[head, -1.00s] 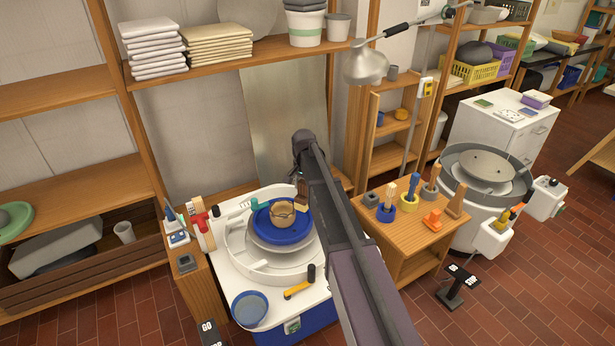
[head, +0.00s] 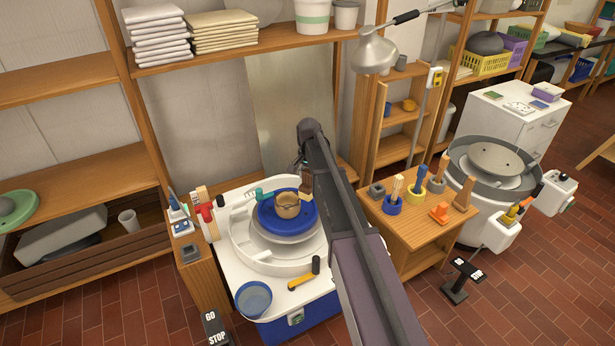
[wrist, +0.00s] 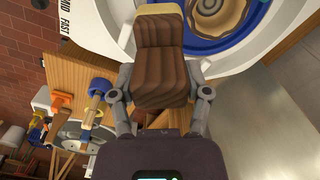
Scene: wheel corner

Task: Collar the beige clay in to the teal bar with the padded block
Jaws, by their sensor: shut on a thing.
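The beige clay (head: 288,207) is a round, hollow form on a blue disc (head: 268,218) on the wheel. In the wrist view, its ringed top (wrist: 214,14) is partly cut off by the frame edge. The teal bar (head: 263,196) reaches in from the left near the clay's rim; whether they touch is too small to tell. My gripper (wrist: 160,80) is shut on the padded block (wrist: 160,58), a brown ribbed body with a beige pad at its far end. In the head view, the block (head: 306,185) is at the clay's upper right, partly hidden by my arm.
A yellow-handled hammer-like tool (head: 304,274) and a blue bowl (head: 253,299) lie on the white wheel housing's front. A wooden stand with tools in holders (head: 407,215) is close on the right. A lamp (head: 374,52) hangs above.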

